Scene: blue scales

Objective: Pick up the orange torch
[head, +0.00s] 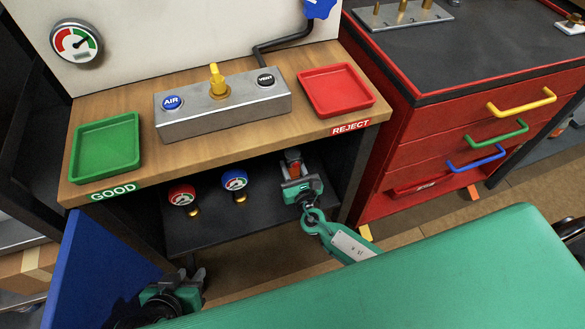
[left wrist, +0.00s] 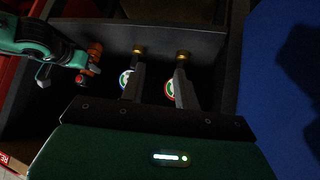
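An orange torch (head: 294,169) stands on the dark lower shelf at its right end, under the bench top. It is partly hidden by my right gripper (head: 296,173), whose fingers reach it; I cannot tell whether they are closed on it. The left wrist view shows the orange piece (left wrist: 95,52) at the right gripper's tips, at upper left. My left gripper (head: 188,284) is low in the head view, in front of the shelf. In its wrist view, its two dark fingers (left wrist: 158,80) are apart with nothing between them.
A red-rimmed gauge (head: 181,196) and a blue-rimmed gauge (head: 235,181) sit on the shelf (head: 215,232). Above are a green tray (head: 105,147), a grey button box (head: 222,112) and a red tray (head: 337,91). A blue panel (head: 95,270) stands at left, a red drawer cabinet (head: 440,140) at right.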

